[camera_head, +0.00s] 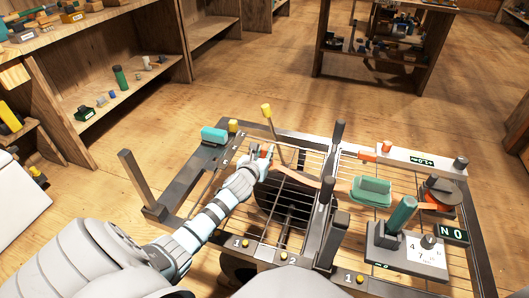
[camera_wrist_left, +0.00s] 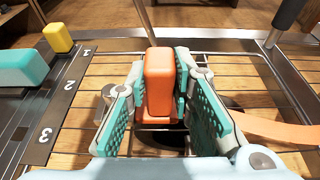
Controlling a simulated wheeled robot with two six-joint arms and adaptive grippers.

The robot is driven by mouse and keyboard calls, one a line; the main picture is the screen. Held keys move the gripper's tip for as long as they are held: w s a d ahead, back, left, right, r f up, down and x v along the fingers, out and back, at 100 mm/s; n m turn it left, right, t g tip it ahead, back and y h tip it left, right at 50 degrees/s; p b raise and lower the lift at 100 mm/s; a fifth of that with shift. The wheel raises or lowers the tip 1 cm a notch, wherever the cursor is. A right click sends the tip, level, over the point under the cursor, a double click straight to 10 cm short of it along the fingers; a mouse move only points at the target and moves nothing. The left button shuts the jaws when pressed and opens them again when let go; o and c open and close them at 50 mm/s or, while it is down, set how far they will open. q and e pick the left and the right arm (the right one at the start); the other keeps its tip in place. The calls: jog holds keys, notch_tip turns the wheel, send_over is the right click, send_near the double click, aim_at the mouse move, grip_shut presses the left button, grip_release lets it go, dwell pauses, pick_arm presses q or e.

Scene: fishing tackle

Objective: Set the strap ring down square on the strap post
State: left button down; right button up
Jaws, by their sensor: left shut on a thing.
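My left gripper (camera_head: 264,155) is shut on an orange block-like piece (camera_wrist_left: 158,82), which stands upright between its teal pads in the left wrist view. I take this piece for the strap ring; no opening in it shows. An orange strap (camera_wrist_left: 272,125) comes out beside the right finger and runs right; it also shows in the head view (camera_head: 306,177). Dark upright posts stand on the rack, one at the middle back (camera_head: 338,134), one nearer (camera_head: 334,238) and one at the left (camera_head: 138,178). I cannot tell which is the strap post. My right gripper is not in view.
A thin post with a yellow top (camera_head: 266,111) rises behind the gripper. A scale-like box (camera_head: 392,243) and an orange reel (camera_head: 440,197) stand at the right. A teal block (camera_head: 214,135) is at the left.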

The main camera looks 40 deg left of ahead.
pick_arm(q)
jog(key=shift+f, duration=0.2)
jog(key=c, duration=1.8)
grip_release()
jog(key=shift+c, duration=0.2)
jog(key=o, duration=0.5)
jog(key=v, duration=1.2)
jog(key=shift+r, duration=0.15)
